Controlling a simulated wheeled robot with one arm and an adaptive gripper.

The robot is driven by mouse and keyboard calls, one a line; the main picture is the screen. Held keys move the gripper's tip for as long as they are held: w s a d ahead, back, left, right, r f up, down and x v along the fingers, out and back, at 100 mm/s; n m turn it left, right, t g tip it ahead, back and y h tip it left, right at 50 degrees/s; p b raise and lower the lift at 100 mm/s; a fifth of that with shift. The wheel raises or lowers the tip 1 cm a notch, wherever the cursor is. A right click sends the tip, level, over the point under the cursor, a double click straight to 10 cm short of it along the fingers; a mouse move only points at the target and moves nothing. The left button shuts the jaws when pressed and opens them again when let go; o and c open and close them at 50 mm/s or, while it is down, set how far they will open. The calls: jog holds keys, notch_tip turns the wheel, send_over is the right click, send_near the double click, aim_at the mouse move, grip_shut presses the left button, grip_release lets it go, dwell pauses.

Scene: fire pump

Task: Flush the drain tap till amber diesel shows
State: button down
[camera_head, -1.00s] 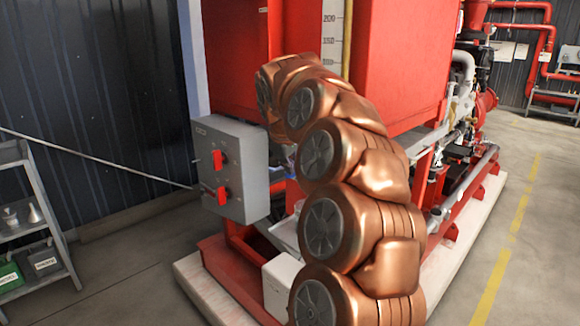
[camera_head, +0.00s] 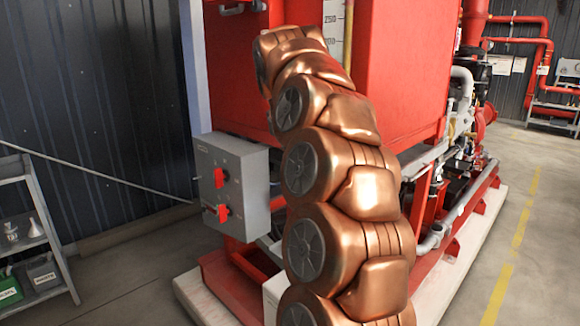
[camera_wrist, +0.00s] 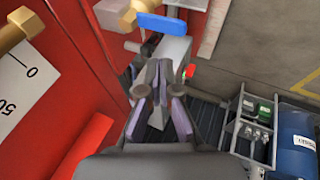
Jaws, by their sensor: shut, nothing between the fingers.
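A brass tap with a blue lever (camera_wrist: 162,23) shows at the top of the wrist view, beside the red tank (camera_wrist: 85,45). I take it for the drain tap. No liquid is visible at it. My gripper (camera_wrist: 164,66) is shut and empty in the middle of the wrist view. In the picture its fingertips are below the blue lever and apart from it. Another brass fitting (camera_wrist: 18,30) is at the left above a white scale (camera_wrist: 15,85) marked 0 and 50. In the head view my arm hides the gripper and the tap.
A grey switch box (camera_head: 232,185) with two red handles stands left of my arm. A shelf (camera_head: 35,225) with funnels and containers is at the far left. The wrist view shows a blue drum (camera_wrist: 298,140). Floor on the right is clear up to the yellow line (camera_head: 513,250).

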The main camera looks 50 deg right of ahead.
jog(key=shift+d+v, duration=0.2)
jog(key=shift+v, duration=0.7)
jog(key=shift+d+v, duration=0.2)
jog(key=shift+v, duration=0.65)
jog(key=shift+r, duration=0.2)
jog(key=shift+d+r, duration=0.1)
jog(key=d+y+p, duration=0.1)
jog(key=p, duration=0.2)
jog(key=r+y+p, duration=0.1)
jog(key=y+p, duration=0.1)
jog(key=p, duration=0.1)
jog(key=d+y+p, duration=0.1)
jog(key=y+p, duration=0.1)
jog(key=p, duration=0.1)
jog(key=shift+d+r+m, duration=0.25)
jog(key=shift+d+m, duration=0.15)
jog(key=shift+w+f, duration=0.1)
jog(key=shift+f, duration=0.1)
jog(key=shift+p+x, duration=1.55)
jog(key=shift+x, duration=3.25)
jog(key=shift+f+p, duration=0.8)
jog(key=shift+f, duration=1.25)
